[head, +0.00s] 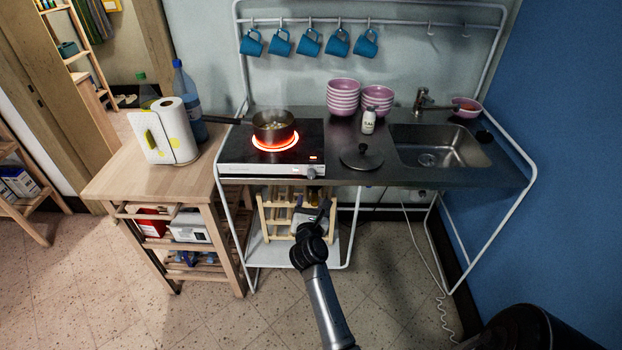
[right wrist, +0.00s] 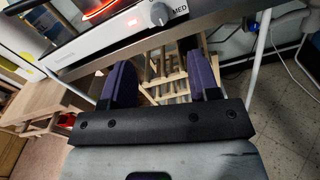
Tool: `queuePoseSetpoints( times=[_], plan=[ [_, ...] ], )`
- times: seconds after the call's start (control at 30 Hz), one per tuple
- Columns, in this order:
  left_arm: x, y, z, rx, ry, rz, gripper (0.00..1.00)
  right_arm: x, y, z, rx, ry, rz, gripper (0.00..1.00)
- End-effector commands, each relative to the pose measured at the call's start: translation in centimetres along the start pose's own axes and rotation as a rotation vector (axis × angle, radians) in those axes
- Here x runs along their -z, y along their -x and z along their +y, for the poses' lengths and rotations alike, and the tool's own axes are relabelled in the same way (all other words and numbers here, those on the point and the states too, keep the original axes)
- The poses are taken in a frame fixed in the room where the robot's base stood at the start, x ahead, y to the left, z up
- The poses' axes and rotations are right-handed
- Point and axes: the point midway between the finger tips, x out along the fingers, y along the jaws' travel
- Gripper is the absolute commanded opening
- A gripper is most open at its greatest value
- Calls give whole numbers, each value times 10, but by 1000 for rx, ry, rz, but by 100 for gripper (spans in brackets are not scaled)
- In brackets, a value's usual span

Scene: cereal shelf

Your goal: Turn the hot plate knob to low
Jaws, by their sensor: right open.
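The hot plate (head: 235,150) sits at the left end of the metal counter, with a ring glowing red-orange under a dark pot (head: 273,128). Its knob (head: 311,174) is on the right of the front panel. My right gripper (head: 313,212) is open and empty, in front of and below the knob. In the right wrist view its two purple fingers (right wrist: 162,78) are apart, not touching the knob. My left gripper is not in view.
A black lid (head: 362,158), a salt shaker (head: 368,122) and stacked pink bowls (head: 343,97) stand right of the hot plate, before the sink (head: 440,145). The pot handle points left towards a wooden cart (head: 120,180) with paper towels. Wooden racks (head: 275,212) stand below.

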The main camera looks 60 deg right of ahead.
Motion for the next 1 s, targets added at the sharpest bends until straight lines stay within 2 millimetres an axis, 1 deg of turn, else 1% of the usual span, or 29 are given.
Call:
queuePoseSetpoints(
  times=[0.03, 0.2, 0.4, 0.5, 0.7, 1.0],
  plan=[
    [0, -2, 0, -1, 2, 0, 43, -1, -11, 0, 0, 0, -3, 56],
    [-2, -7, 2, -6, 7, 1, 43, 0, -43, 0, -1, 3, -4, 56],
    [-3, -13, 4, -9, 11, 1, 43, 0, -78, 0, 0, 3, -4, 56],
    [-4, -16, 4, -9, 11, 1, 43, -1, -91, 0, 0, 2, -3, 56],
    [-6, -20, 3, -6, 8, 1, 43, 0, -108, 0, -1, 3, -3, 56],
    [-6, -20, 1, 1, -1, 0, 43, -1, -115, 0, -1, 3, -2, 56]
  ],
)
